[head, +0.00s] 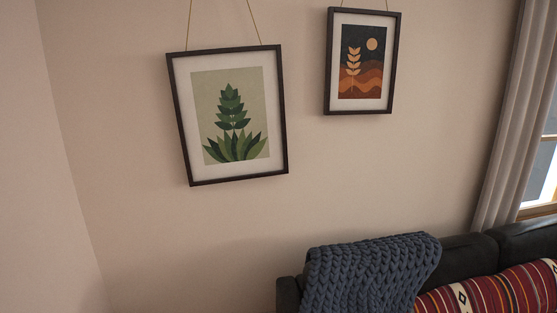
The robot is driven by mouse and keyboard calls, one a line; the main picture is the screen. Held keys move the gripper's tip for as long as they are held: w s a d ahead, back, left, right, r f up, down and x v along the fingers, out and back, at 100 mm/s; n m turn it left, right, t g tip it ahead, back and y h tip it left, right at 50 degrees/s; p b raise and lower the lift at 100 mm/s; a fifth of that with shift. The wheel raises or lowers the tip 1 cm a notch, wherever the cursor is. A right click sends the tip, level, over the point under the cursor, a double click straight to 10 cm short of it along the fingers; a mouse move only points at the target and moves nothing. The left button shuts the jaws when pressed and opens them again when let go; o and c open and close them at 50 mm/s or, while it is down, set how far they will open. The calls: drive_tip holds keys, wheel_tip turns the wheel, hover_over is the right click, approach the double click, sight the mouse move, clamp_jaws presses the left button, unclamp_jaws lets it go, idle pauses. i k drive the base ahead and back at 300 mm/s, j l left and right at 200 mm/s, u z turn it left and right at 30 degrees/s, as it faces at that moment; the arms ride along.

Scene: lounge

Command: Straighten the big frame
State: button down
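The big frame (284,120) hangs on the wall at the left of the middle in the head view. It has a dark border, a pale mat and a green plant print. It hangs from two cords and looks tilted, with its lower edge rising to the right. A smaller dark frame (327,65) with a moon and leaf print hangs to its right, a little higher. My gripper is not in view.
A dark sofa (467,254) stands at the lower right, with a chunky blue knitted throw (365,275) and a red striped cushion (500,296) on it. A grey curtain (508,120) and a window (545,165) are at the right. A wall corner runs down the left.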

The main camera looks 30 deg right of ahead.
sight(229, 103)
drive_tip(key=i+j, duration=0.25)
drive_tip(key=j, duration=0.15)
drive_tip(key=i+j+z, duration=0.1)
drive_tip(key=j, duration=0.3)
drive_tip(key=i+j, duration=0.35)
drive_tip(key=j, duration=0.1)
